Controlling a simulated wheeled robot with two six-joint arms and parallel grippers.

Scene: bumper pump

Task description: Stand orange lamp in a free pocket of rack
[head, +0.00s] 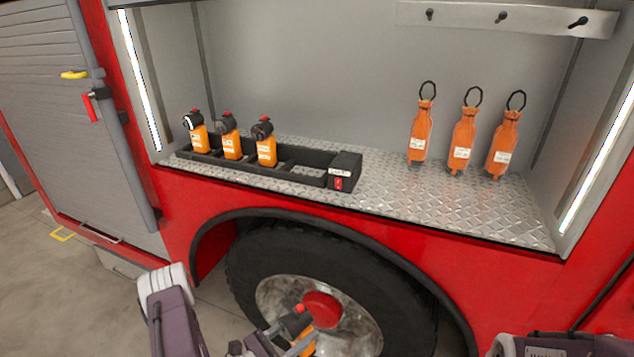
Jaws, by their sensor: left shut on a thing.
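My left gripper (290,346) is low in the head view, in front of the truck's wheel. It is shut on an orange lamp (308,343) with a black head and red button; its lower part is cut off by the picture edge. The black rack (315,179) lies on the compartment floor, above and behind the gripper. Three similar orange lamps (198,139), (232,146), (267,150) stand upright in its left and middle pockets. The space right of the third lamp is empty. My right gripper is out of view; only part of that arm shows at lower right.
A black box (345,171) with a red switch sits at the rack's right end. Three orange ringed items (421,135), (463,142), (504,143) stand on the tread-plate floor (400,195) at right. Hooks (501,16) are above. The red sill and wheel arch lie below.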

